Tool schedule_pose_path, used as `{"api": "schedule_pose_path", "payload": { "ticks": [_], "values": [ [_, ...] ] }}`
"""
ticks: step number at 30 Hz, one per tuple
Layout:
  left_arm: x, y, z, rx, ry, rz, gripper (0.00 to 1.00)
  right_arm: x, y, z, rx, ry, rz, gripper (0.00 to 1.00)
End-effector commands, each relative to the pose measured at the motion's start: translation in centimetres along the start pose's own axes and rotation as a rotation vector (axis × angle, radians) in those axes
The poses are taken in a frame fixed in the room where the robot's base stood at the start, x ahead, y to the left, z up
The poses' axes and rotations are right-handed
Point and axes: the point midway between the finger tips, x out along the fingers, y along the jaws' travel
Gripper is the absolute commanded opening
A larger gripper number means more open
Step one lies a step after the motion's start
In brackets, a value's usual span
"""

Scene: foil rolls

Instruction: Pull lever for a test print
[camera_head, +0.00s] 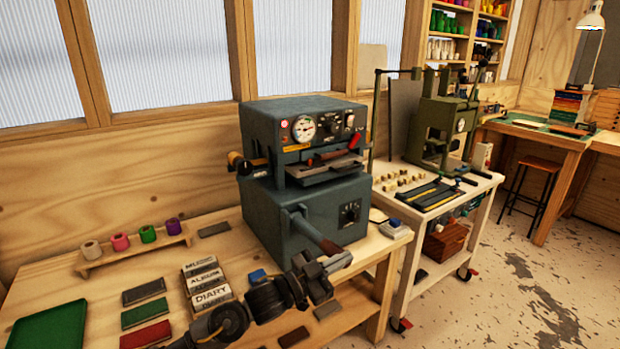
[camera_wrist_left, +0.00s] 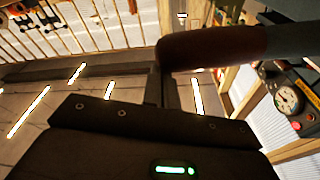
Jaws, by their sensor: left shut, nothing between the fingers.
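The blue-grey foil press (camera_head: 305,170) stands on the wooden bench. Its lever (camera_head: 305,226) slants down and forward from the front, ending in a red-brown grip (camera_head: 331,246). My left gripper (camera_head: 340,262) is shut and empty, just below and in front of that grip. In the left wrist view the grip (camera_wrist_left: 205,47) crosses over the shut fingertips (camera_wrist_left: 161,75). They overlap it in the picture; I cannot tell whether they touch it. My right gripper is not in view.
Stacked label blocks (camera_head: 208,285), coloured pads (camera_head: 145,315) and a rack of foil rolls (camera_head: 133,245) lie left of the press. A white cart (camera_head: 405,270) with a green press (camera_head: 440,125) stands to the right. Open floor lies beyond the cart.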

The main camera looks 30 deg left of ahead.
Motion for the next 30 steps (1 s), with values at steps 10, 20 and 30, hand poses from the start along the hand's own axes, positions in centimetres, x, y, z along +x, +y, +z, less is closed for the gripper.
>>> {"api": "schedule_pose_path", "payload": {
  "ticks": [10, 20, 30],
  "values": [
    [-0.5, 1.0, 2.3, -0.004, -0.008, 0.0, 0.0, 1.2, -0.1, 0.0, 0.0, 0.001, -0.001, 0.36],
    [-0.6, 1.2, 2.7, -0.007, -0.017, 0.002, 0.0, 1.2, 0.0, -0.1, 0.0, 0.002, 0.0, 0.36],
    [-0.6, 1.3, 2.9, -0.008, -0.021, 0.005, 0.0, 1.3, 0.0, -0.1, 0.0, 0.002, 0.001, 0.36]
  ]
}}
